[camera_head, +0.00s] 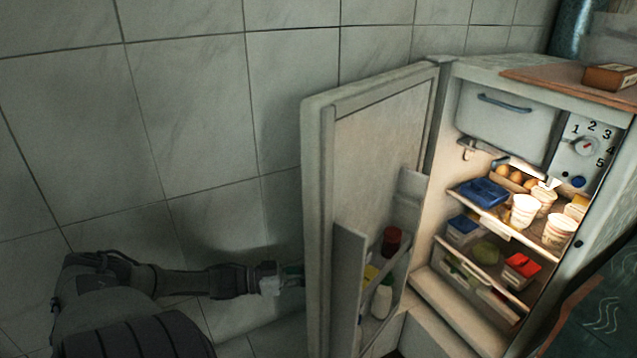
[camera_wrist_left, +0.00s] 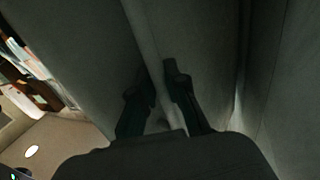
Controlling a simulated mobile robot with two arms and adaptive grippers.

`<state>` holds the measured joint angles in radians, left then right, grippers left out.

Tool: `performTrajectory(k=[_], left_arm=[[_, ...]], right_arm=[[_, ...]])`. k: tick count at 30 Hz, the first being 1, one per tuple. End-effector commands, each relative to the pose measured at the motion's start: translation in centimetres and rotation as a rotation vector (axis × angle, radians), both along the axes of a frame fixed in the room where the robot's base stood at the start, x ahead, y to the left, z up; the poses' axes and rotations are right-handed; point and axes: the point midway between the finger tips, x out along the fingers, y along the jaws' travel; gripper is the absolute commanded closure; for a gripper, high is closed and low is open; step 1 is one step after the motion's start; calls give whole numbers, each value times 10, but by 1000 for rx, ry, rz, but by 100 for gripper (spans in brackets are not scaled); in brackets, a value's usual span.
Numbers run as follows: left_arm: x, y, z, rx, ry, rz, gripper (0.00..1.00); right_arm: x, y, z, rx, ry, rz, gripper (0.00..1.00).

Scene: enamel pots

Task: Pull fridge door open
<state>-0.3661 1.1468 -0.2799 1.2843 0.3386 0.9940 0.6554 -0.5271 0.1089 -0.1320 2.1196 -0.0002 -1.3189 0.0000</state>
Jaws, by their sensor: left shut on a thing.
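The fridge door (camera_head: 378,135) stands wide open, swung to the left of the fridge body (camera_head: 435,170), with its inner shelves facing right. My left arm comes in from the left, and my left gripper (camera_head: 288,280) is at the door's outer side, low down, partly hidden behind the door's edge. In the left wrist view, the fingers of my left gripper (camera_wrist_left: 157,84) are dark and sit on both sides of a narrow pale strip of the door (camera_wrist_left: 143,35). They are shut on it; the exact part held is too dark to tell. My right gripper is not in view.
The lit fridge holds white cups (camera_head: 524,210), a blue box (camera_head: 482,192) and a red-lidded box (camera_head: 521,268). Bottles (camera_head: 381,300) and a jar (camera_head: 391,241) stand in the door shelf. A tiled wall (camera_head: 200,100) is close behind the door and arm.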

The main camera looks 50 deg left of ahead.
Motion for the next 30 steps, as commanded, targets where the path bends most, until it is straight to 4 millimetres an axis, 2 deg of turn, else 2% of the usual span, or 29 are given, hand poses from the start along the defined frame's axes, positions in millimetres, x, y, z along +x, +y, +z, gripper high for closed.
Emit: performTrajectory(k=[6, 17, 18, 20, 30], left_arm=[[0, 7, -1, -1, 3, 2, 100], [0, 7, -1, 0, 2, 1, 100], [0, 7, -1, 0, 2, 1, 84], [0, 7, 0, 0, 2, 1, 75], [-2, 8, 0, 0, 1, 0, 75]], right_arm=[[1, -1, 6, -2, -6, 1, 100], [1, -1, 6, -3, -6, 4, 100], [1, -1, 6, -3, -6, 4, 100], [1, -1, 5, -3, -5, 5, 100], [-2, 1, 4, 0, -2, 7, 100]])
